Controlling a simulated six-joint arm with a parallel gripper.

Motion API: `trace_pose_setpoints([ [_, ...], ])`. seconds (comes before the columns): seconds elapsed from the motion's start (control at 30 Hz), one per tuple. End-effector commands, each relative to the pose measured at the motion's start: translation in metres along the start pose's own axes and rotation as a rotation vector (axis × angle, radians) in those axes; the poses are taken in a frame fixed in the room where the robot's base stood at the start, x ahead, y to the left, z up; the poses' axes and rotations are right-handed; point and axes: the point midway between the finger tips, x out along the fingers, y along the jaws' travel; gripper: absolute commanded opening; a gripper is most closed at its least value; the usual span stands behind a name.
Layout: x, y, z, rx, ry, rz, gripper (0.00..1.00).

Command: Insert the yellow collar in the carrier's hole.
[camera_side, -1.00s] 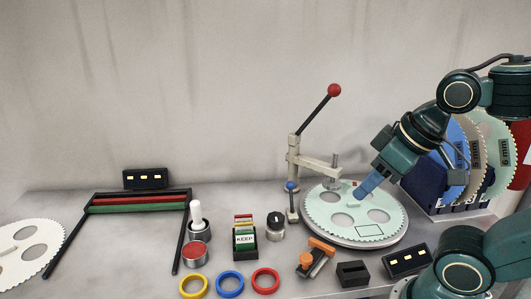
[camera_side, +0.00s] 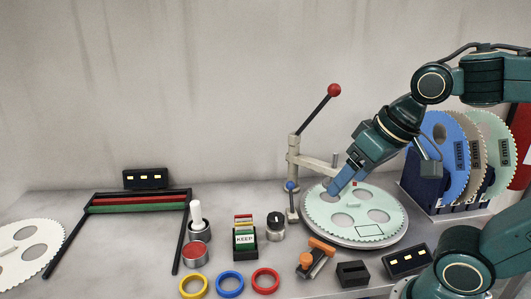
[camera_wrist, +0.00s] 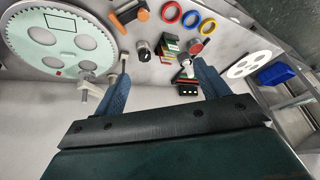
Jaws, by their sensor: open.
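The yellow collar (camera_side: 194,286) lies flat on the table at the front, left of a blue ring (camera_side: 230,284) and a red ring (camera_side: 265,281). It also shows in the wrist view (camera_wrist: 208,26). The pale green toothed carrier (camera_side: 393,210) with several round holes lies on a round plate at the right; it fills the upper left of the wrist view (camera_wrist: 30,50). My gripper (camera_side: 334,190) is over the carrier's back left part, near the clamp, in the side view. In the wrist view its blue fingers (camera_wrist: 158,85) are wide apart with nothing between them.
A lever clamp (camera_side: 310,160) with a red knob stands at the carrier's back left edge. A rack (camera_side: 425,188) of upright discs stands behind right. An orange-handled tool (camera_side: 316,258), black blocks, a dial and a card box (camera_side: 245,238) stand between. A white carrier (camera_side: 25,260) lies far left.

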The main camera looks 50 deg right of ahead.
Motion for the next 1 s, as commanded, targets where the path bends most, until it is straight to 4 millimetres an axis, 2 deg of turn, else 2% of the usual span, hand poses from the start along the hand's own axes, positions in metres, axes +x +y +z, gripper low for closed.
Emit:
trace_pose_setpoints([
  [0.27, 0.029, -0.025, -0.042, 0.303, -0.066, -0.032, 0.74],
  [0.57, 0.074, -0.054, -0.081, 0.654, -0.151, -0.049, 0.74],
  [1.0, 0.161, -0.098, -0.117, 1.184, -0.303, -0.018, 0.74],
])
